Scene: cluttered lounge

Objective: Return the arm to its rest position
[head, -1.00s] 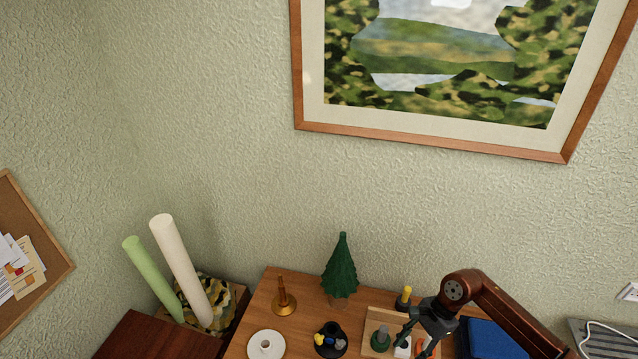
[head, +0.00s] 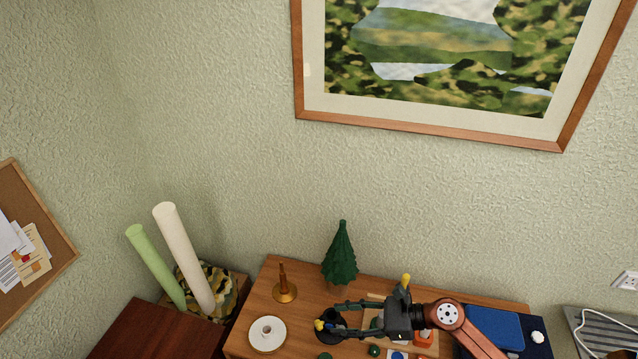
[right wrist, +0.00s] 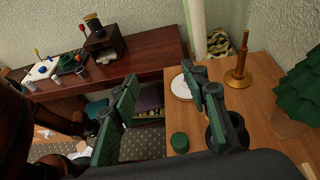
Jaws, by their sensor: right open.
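My right gripper (head: 336,318) reaches in from the lower right over the wooden table (head: 250,318). Its two dark fingers point left and are spread apart, with nothing between them. In the head view they overlap the black round holder (head: 326,338); I cannot tell the height between them. In the right wrist view the open fingers (right wrist: 165,82) frame the white disc (right wrist: 182,88) and the table's edge. My reddish-brown right arm (head: 478,335) runs down to the lower right. My left gripper is in neither view.
A green tree figure (head: 341,255), a brass-coloured post (head: 284,288) and a white disc (head: 267,334) stand on the table. A dark desk (right wrist: 135,55) with small items is beyond. The air above the table is clear.

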